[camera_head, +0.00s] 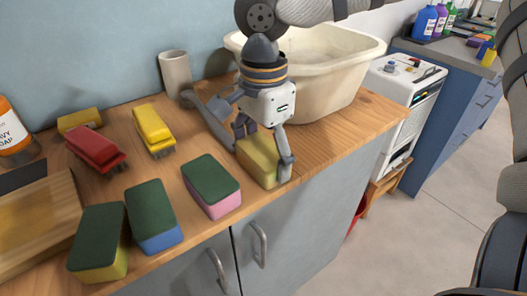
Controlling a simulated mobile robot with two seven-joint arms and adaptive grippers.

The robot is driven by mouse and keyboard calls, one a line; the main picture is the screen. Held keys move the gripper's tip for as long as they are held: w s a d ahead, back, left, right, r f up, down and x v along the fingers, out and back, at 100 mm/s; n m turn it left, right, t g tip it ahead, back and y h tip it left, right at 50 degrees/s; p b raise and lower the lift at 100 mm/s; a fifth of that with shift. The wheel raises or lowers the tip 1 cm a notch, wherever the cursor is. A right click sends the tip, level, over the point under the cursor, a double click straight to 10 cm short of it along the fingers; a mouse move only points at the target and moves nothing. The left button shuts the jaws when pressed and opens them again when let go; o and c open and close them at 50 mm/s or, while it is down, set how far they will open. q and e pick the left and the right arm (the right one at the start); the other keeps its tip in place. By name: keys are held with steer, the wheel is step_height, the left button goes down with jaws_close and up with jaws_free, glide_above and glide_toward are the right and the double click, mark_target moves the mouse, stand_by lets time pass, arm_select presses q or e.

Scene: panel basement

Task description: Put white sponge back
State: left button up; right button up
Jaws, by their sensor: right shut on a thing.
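My right gripper (265,152) reaches down from the top over the wooden counter. It is shut on a sponge (259,160) with a dull yellow top. The sponge is at the counter's front part, with one finger on its right side and the other behind it. No plainly white sponge shows, and I cannot tell if the held one has a white layer. A green-and-pink sponge (211,186), a green-and-blue sponge (153,215) and a green-and-yellow sponge (100,243) stand in a row to its left. My left gripper is not in view.
A cream basin (335,75) stands behind and right of the gripper. A beige cup (175,72), yellow brush (153,128), red brush (95,149), yellow block (79,120), soap bottle (12,130) and wooden board (40,225) occupy the left side. The counter's front edge is close.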

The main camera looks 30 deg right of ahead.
mark_target(263, 149)
steer(key=shift+f, duration=0.15)
steer(key=o, duration=1)
step_height(263, 149, up, 12)
steer(key=shift+r, duration=0.15)
